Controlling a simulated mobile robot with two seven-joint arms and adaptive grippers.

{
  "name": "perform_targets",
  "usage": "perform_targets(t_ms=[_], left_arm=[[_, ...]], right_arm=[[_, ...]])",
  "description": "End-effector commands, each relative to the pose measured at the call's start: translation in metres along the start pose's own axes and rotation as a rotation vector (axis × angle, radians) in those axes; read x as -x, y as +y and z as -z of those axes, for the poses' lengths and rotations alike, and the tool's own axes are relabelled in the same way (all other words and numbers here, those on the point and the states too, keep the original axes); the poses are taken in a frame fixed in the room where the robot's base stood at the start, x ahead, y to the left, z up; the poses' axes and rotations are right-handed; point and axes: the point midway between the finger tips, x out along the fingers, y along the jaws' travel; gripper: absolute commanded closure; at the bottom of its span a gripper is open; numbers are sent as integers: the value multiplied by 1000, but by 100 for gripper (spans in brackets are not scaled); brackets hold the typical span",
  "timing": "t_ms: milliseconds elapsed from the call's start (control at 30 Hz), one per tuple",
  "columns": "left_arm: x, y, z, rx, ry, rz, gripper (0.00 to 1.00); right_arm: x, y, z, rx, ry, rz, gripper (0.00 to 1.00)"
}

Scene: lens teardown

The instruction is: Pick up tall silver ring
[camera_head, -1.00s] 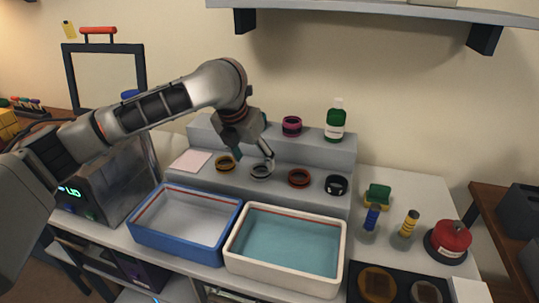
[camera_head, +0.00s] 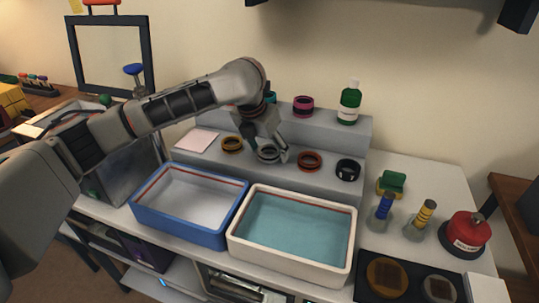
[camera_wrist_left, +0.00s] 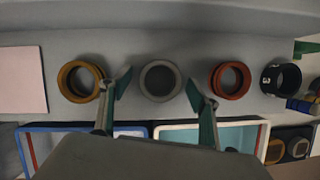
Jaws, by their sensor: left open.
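The silver ring (camera_head: 268,152) stands on the lower grey step, between a brass ring (camera_head: 232,144) and a red-orange ring (camera_head: 309,161). In the left wrist view the silver ring (camera_wrist_left: 160,81) sits between and just ahead of the fingertips of my left gripper (camera_wrist_left: 157,82), which are spread wide on either side of it. In the head view my left gripper (camera_head: 265,146) hangs right at the ring and partly covers it. It holds nothing. I cannot tell from the picture whether the fingers touch the ring. My right gripper is not in view.
A black ring (camera_head: 348,170) stands at the right of the step, and a pink sheet (camera_head: 196,140) lies at its left. A magenta ring (camera_head: 303,106) and green bottle (camera_head: 349,103) are on the upper step. Blue (camera_head: 137,204) and cream (camera_head: 236,250) trays stand in front.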

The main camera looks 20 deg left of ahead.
Motion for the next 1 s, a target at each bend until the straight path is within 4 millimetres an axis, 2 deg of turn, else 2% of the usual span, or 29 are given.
perform_targets(t_ms=[133, 167, 300, 733, 867, 1000], left_arm=[[2, 0, -1, 0, -3, 0, 38], [2, 0, -1, 0, -3, 0, 44], [2, 0, -1, 0, -2, 0, 79], [6, 0, -3, 0, -3, -1, 79], [17, 0, -8, 0, -5, -1, 79], [36, 0, -16, -1, -7, -1, 79]], right_arm=[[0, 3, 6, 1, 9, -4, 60], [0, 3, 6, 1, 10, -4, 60], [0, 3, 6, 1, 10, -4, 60], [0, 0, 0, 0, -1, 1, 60], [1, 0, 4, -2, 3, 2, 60], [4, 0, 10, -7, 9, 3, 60]])
